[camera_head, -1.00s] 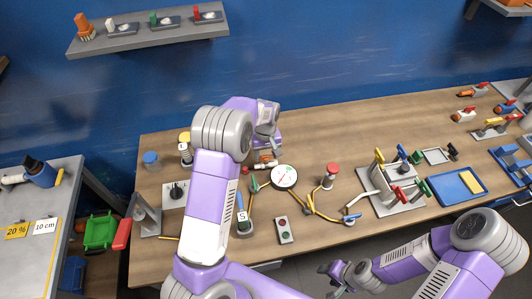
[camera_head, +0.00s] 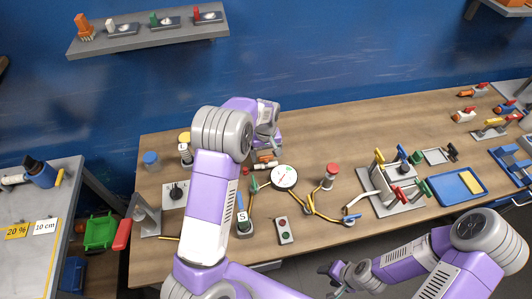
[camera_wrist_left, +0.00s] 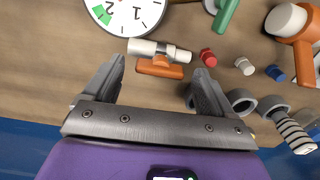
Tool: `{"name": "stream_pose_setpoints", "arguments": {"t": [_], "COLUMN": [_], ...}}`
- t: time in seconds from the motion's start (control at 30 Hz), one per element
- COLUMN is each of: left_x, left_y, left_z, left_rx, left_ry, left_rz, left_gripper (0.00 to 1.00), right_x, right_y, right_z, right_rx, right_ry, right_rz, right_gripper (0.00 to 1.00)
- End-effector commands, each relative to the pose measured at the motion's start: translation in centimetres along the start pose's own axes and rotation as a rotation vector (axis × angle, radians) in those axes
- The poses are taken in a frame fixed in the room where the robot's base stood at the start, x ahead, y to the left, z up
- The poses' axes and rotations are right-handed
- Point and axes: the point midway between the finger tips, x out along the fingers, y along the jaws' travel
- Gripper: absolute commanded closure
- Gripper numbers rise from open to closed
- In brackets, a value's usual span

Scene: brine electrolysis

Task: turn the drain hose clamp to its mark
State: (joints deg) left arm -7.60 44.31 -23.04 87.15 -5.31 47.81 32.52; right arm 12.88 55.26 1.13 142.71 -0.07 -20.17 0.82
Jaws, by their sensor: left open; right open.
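A small white and grey cylinder with an orange lever, perhaps the drain hose clamp (camera_wrist_left: 160,67), lies across the space between my left fingertips in the left wrist view. In the head view it is a small orange and white piece (camera_head: 264,158) left of the dial. My left gripper (camera_wrist_left: 158,72) is open, and I cannot tell its height above the piece. No mark is legible on it. My left arm partly hides this area in the head view. My right gripper (camera_head: 328,279) is open and empty near the table's front edge.
A round dial (camera_head: 284,177) stands beside the piece. Yellow hoses (camera_head: 322,214) run to its right, with a blue clamp (camera_head: 349,220) on one. In the left wrist view, a red cap (camera_wrist_left: 208,57), a green handle (camera_wrist_left: 226,15) and grey rings (camera_wrist_left: 242,101) are close by.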

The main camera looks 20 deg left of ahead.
Motion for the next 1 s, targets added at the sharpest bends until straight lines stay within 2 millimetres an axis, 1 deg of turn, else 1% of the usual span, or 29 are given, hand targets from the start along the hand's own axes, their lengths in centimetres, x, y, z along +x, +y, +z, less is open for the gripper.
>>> {"name": "stream_pose_setpoints", "arguments": {"t": [0.13, 0.3, 0.4, 0.5, 0.63, 1.0], "left_x": [-1.6, -4.7, -6.1, -7.1, -7.5, -7.5], "left_y": [0.1, 0.1, 0.1, 0.0, 0.0, 0.0], "left_z": [-0.1, -0.1, -0.1, -0.1, 0.0, 0.0], "left_rx": [0.0, 0.0, -0.001, -0.001, 0.0, 0.0], "left_ry": [0.003, 0.004, 0.004, 0.003, 0.002, 0.002], "left_rz": [0.002, 0.004, 0.003, 0.002, 0.001, 0.001], "left_gripper": [0.15, 0.15, 0.15, 0.15, 0.15, 0.15], "right_x": [-0.1, -0.3, -0.4, -0.4, -0.4, -0.4], "right_y": [0.0, -0.1, -0.1, -0.2, -0.2, -0.2], "right_z": [0.0, 0.0, 0.0, 0.0, 0.0, 0.0], "right_rx": [0.0, 0.0, 0.0, 0.0, 0.0, 0.0], "right_ry": [0.0, 0.0, 0.0, 0.0, 0.0, 0.0], "right_rz": [0.0, 0.0, 0.0, 0.0, 0.0, 0.0], "right_gripper": [0.47, 0.47, 0.47, 0.47, 0.47, 0.47]}}
